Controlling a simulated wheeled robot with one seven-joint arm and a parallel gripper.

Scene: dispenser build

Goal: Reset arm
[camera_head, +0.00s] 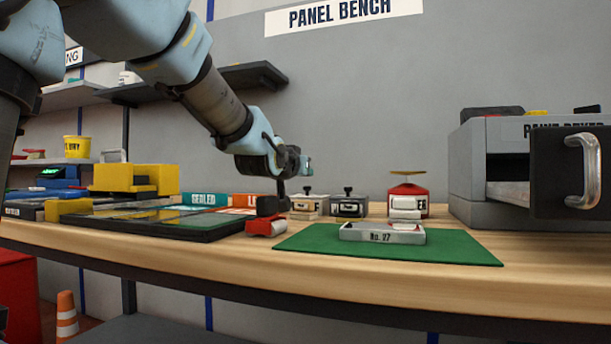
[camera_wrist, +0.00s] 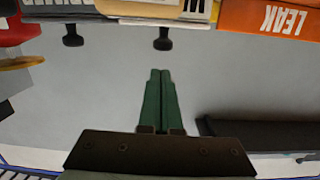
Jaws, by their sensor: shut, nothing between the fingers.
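My arm reaches in from the upper left over the bench in the head view. Its end, with my gripper (camera_head: 307,165), hangs above the back of the bench, near the small boxes. In the wrist view my gripper (camera_wrist: 160,73) shows two green fingers pressed together, with nothing between them. They point toward the grey wall, and the bench items appear upside down at the top of that view. The fingers are apart from the boxes and their dark knobs (camera_wrist: 163,40).
A green mat (camera_head: 460,250) bears a grey tray (camera_head: 352,233) marked No. 27. An open drawer (camera_head: 560,170) juts from the grey cabinet (camera_head: 470,165) at right. A dark panel (camera_head: 160,225), a red-and-white roller (camera_head: 266,226), a yellow block (camera_head: 135,178) and a wall shelf (camera_head: 255,75) stand around.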

